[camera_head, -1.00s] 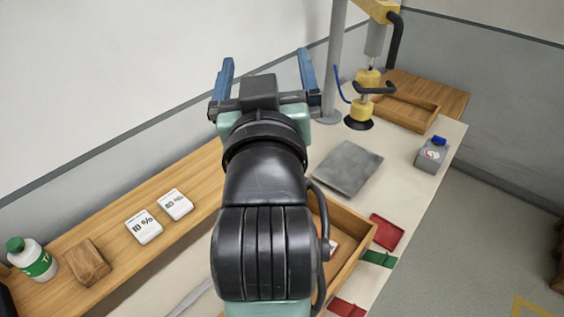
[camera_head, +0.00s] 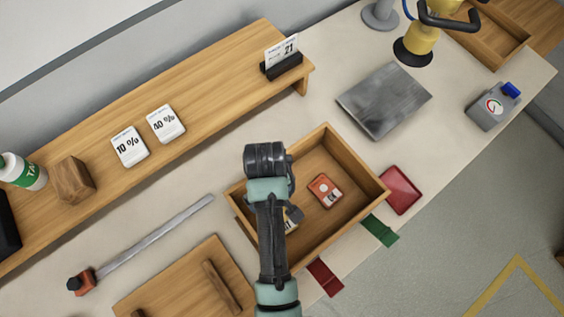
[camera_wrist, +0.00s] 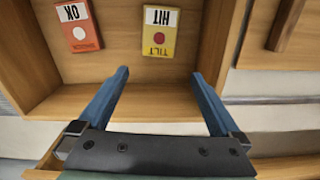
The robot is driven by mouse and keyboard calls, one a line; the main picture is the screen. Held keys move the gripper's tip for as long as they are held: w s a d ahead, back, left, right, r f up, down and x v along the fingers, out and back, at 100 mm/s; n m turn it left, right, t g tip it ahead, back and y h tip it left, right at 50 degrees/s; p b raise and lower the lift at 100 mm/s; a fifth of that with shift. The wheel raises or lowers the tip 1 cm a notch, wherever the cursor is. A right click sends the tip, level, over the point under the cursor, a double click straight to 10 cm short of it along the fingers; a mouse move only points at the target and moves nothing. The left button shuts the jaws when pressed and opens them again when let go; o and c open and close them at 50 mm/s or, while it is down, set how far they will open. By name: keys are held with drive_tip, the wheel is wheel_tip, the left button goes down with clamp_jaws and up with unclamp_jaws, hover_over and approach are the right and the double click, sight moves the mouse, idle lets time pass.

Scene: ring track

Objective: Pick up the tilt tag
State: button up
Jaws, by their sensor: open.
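The tilt tag (camera_wrist: 160,32) is a yellow card with a red dot, its lettering upside down in the wrist view. It lies in an open wooden tray (camera_wrist: 130,106). In the head view my arm covers most of the tag (camera_head: 291,222); only a yellow edge shows. My gripper (camera_wrist: 160,75) is open and empty, its two blue fingers apart over the tray. The tag lies beyond the fingertips, roughly centred between them. The fingers are hidden behind my arm in the head view.
An orange OK tag (camera_wrist: 79,25) lies beside the tilt tag in the same tray; it also shows in the head view (camera_head: 325,190). The tray walls stand close around. A wooden lid (camera_head: 190,285) with handles lies left of the tray. A grey plate (camera_head: 384,100) lies behind it.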

wheel_tip(320, 180, down, 4)
drive_tip(key=shift+f, duration=0.15)
drive_tip(key=shift+s+d+f+p, duration=0.15)
drive_tip(key=shift+f+p, duration=0.1)
drive_tip(key=shift+f, duration=1.05)
drive_tip(key=shift+d+f+p, duration=0.15)
drive_tip(key=shift+f+p, duration=0.1)
drive_tip(key=shift+f, duration=1.05)
drive_tip(key=c, duration=1.3)
drive_tip(key=shift+o, duration=0.2)
drive_tip(key=shift+r, duration=0.1)
